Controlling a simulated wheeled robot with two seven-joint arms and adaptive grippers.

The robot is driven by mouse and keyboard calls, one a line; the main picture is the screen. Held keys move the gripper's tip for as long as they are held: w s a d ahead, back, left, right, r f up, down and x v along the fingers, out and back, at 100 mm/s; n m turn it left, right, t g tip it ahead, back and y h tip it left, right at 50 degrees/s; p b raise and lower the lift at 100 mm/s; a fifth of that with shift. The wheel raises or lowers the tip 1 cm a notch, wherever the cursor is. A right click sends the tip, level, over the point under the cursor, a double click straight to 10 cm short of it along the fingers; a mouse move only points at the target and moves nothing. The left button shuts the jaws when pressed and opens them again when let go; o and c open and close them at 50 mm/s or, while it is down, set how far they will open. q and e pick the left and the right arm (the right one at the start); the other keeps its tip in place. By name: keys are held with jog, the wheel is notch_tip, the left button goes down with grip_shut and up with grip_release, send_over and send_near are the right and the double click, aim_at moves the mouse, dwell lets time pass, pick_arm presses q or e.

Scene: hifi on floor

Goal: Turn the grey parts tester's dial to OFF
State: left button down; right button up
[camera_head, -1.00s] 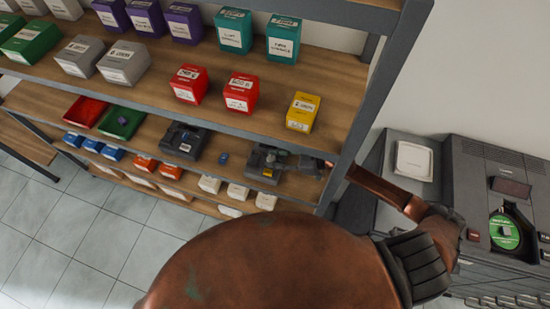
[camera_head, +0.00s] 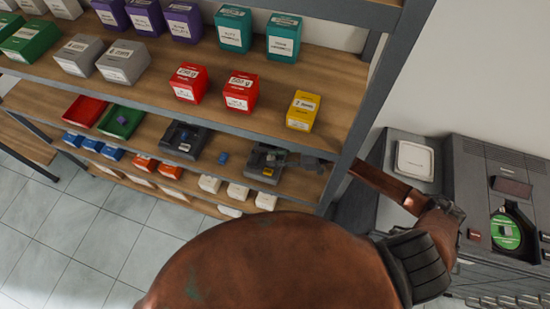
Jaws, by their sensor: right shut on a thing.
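The grey parts tester (camera_head: 254,167) sits on the lower shelf near its right end, with a small yellow patch on its front. My right gripper (camera_head: 284,157) reaches in from the right, past the shelf post, and is at the tester's top right. It is shut on the dial, which its fingers hide. The dial's marks and pointer cannot be read from here. My left gripper is not in view.
A darker, similar device (camera_head: 184,141) stands left of the tester, with a small blue part (camera_head: 223,158) between them. A red tray (camera_head: 85,111) and green tray (camera_head: 121,121) lie farther left. The shelf post (camera_head: 350,135) stands close to my right arm. A grey machine (camera_head: 475,165) is at right.

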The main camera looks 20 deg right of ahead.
jog(key=n+g+b, duration=0.1)
jog(key=n+g+y+b, duration=0.1)
jog(key=n+g, duration=0.1)
jog(key=shift+w+d+f, duration=0.1)
jog(key=shift+w, duration=0.3)
jog(key=n+g+b, duration=0.4)
jog(key=g, duration=0.1)
jog(key=shift+w+b, duration=0.2)
jog(key=shift+b, duration=0.1)
jog(key=shift+n+g+b, duration=1)
jog(key=shift+g+b, duration=0.1)
jog(key=shift+b, duration=0.05)
jog(key=o, duration=0.9)
